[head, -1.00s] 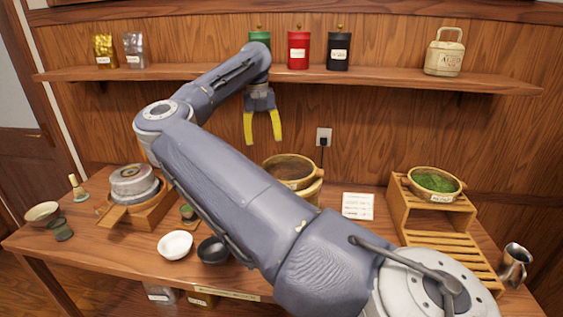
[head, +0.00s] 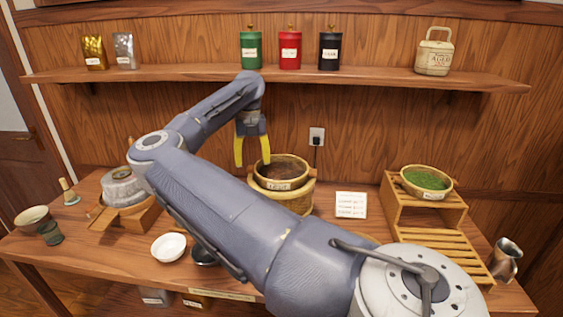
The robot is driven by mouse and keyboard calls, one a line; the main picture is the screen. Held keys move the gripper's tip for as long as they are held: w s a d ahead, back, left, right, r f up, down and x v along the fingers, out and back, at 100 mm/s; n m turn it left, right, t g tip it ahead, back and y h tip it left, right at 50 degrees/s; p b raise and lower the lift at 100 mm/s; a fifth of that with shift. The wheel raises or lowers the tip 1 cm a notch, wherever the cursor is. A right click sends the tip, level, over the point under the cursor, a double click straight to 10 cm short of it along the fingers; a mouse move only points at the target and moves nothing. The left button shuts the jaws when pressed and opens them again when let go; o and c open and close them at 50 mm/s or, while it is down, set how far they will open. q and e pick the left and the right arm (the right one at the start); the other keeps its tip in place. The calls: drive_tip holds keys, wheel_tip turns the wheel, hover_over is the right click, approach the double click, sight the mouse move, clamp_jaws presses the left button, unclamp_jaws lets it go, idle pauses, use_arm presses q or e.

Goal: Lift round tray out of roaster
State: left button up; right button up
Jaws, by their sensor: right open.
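The round tray (head: 284,184) is a wood-coloured, shallow round pan with a dark inside and a small label on its front. It sits in the top of the roaster (head: 293,203), a tan round body on the table. My right gripper (head: 252,163) has two yellow fingers, spread apart and pointing down. It is empty and hangs close to the left rim of the tray; I cannot tell whether it touches. My right arm hides the roaster's lower left part. My left gripper is not in view.
A wooden stepped rack (head: 396,217) holds a bowl of green leaves (head: 427,180) on the right. A white card (head: 351,205) stands between rack and roaster. A shelf (head: 200,77) with tins runs above. A white bowl (head: 168,247) is at the front left.

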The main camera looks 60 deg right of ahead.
sight(254, 169)
drive_tip(key=shift+d+f, duration=0.2)
drive_tip(key=shift+f, duration=1.9)
clamp_jaws()
